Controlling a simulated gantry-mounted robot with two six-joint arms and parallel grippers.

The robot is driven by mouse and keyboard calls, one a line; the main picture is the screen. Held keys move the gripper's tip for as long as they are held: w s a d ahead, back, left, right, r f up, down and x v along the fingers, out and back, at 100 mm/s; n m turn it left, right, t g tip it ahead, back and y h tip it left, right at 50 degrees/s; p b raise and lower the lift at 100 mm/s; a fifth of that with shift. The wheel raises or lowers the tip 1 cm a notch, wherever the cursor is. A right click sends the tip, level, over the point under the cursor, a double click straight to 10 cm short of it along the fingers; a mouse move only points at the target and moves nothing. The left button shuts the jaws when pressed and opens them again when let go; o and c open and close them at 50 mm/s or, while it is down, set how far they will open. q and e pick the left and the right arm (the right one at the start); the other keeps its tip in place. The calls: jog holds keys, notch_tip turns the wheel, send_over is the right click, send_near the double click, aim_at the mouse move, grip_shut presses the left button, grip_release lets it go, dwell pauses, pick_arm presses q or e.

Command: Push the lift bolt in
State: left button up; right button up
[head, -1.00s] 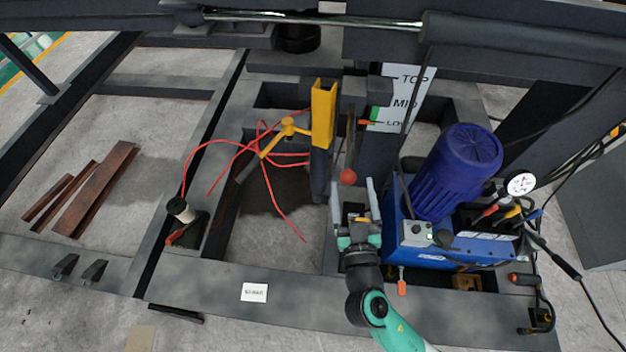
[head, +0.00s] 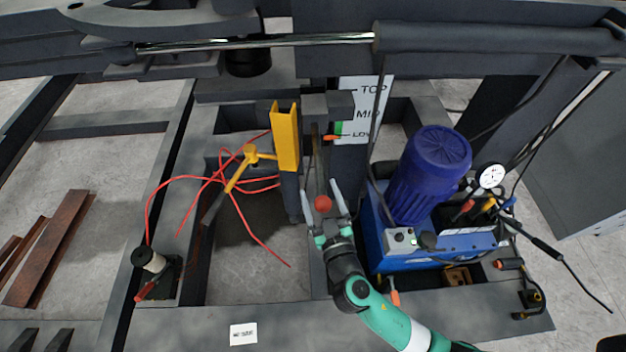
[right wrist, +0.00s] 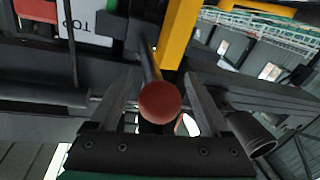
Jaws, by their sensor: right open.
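A dark rod with a red ball end (head: 323,203) points toward me beside the yellow upright (head: 286,137); I cannot tell for sure whether it is the lift bolt. My right gripper (head: 320,188) is open, with one finger on each side of the red ball. In the right wrist view the red ball (right wrist: 160,101) sits between the spread fingers (right wrist: 158,78), with a gap on both sides. The rod runs away behind the ball toward the dark frame. My left gripper is not in view.
A blue pump unit with a blue motor (head: 430,175) stands close to the right of my right gripper. Red hoses (head: 230,180) and a yellow handle (head: 251,156) lie to the left. A TOP/MID/LOW scale (head: 362,105) is behind. Rusty steel bars (head: 48,250) lie at far left.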

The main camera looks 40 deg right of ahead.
jog(key=shift+w+d, duration=0.15)
jog(key=shift+w, duration=0.15)
jog(key=shift+s, duration=0.1)
grip_shut()
